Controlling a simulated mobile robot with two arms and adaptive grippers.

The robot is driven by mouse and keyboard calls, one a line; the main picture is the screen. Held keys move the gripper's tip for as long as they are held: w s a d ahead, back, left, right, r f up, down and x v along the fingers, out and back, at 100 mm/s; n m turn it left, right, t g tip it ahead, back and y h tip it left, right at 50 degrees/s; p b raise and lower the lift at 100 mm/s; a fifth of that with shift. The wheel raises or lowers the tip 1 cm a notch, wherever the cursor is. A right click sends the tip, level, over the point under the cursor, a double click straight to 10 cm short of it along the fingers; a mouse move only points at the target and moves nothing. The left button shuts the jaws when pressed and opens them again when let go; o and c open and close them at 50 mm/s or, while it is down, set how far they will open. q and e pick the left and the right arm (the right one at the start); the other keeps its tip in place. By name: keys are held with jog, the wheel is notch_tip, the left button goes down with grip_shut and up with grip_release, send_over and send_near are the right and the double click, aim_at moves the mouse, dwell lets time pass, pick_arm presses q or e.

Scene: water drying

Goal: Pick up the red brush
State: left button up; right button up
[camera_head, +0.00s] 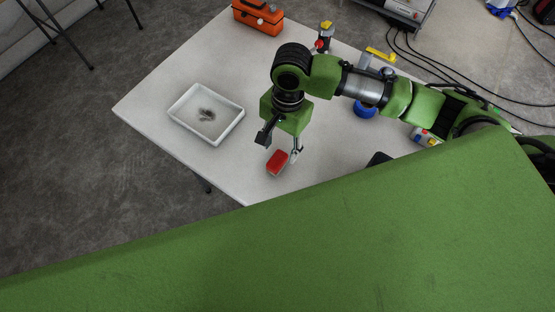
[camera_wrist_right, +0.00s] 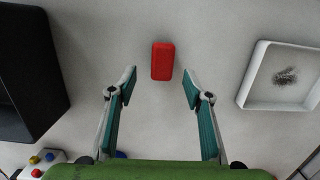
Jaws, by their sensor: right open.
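The red brush (camera_head: 277,162) lies on the white table near its front edge in the head view. In the right wrist view the red brush (camera_wrist_right: 162,61) is a small red block, a little beyond the fingertips and centred between them. My right gripper (camera_head: 281,146) is open above the table beside the brush. Its two fingers (camera_wrist_right: 159,88) are spread wide with nothing between them in the wrist view. I cannot tell its exact height over the table. My left gripper is not in view.
A white tray (camera_head: 174,111) with a dark smudge inside stands left on the table. An orange toolbox (camera_head: 258,17) is at the back. A blue round object (camera_head: 364,110) and a dark box (camera_wrist_right: 30,75) are nearby. The table around the brush is clear.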

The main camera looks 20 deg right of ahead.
aim_at(277, 159)
jog(key=shift+a+f, duration=0.2)
jog(key=shift+f, duration=0.95)
jog(key=f, duration=0.3)
jog(key=shift+s+a+f+p, duration=0.15)
jog(key=shift+a+p, duration=0.15)
jog(key=shift+f, duration=0.3)
jog(key=c, duration=1.2)
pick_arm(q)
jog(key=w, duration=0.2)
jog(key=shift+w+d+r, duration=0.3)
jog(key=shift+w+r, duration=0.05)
